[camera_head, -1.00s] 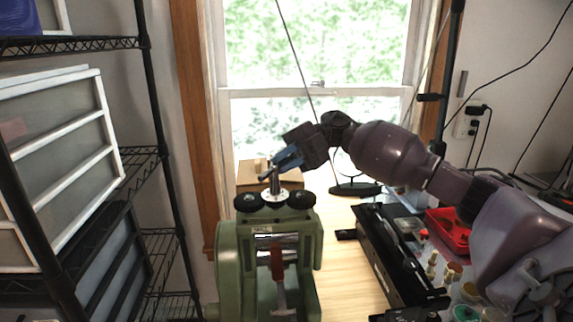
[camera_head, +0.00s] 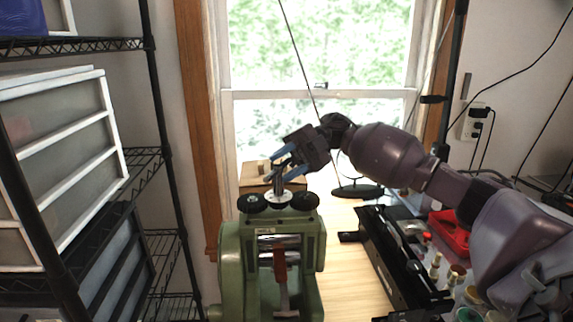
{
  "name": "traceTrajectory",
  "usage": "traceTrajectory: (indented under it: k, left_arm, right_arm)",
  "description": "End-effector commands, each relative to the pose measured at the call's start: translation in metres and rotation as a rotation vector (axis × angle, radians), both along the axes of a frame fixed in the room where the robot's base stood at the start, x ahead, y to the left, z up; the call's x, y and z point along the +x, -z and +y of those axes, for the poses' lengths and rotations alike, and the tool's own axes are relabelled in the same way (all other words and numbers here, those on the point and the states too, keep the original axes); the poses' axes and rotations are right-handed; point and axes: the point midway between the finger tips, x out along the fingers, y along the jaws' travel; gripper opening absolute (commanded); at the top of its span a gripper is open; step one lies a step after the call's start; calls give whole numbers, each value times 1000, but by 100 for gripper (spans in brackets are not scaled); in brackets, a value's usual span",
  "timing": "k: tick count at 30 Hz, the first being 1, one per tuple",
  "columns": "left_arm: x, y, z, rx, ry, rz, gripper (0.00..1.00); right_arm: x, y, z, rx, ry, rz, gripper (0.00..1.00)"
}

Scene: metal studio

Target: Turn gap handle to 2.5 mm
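The green rolling mill (camera_head: 237,262) stands at the lower centre. Its gap handle (camera_head: 278,184) is a dark metal post with a crossbar, rising from a silver disc between two black knobs on top. My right gripper (camera_head: 287,164) reaches in from the right at the height of the handle's top. Its two blue fingers are spread apart, one beyond the crossbar and one at its near right side. I cannot tell whether either finger touches the handle. The handle's top is partly hidden by the fingers. Any gap marking is too small to read. My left gripper is not in view.
A wire shelf with white-framed drawers (camera_head: 60,165) fills the left. A wooden box (camera_head: 258,176) stands behind the mill. To the right are a long black device (camera_head: 392,262), a red tray (camera_head: 450,232) and small jars. The wooden tabletop (camera_head: 350,280) between is bare.

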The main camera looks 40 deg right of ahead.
Motion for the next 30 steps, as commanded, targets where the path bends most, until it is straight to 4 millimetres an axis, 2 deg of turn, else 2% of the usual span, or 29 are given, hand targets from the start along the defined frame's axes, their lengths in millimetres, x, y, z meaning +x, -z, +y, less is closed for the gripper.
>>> traceTrajectory:
  k: [8, 21, 30]
  left_arm:
    - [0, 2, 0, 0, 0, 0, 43]
    - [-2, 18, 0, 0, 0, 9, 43]
    - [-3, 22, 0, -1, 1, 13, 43]
  right_arm:
    - [2, -3, -9, 0, 4, -1, 39]
    - [12, -17, -82, 0, 4, 0, 39]
    - [15, -23, -103, 0, 0, -1, 39]
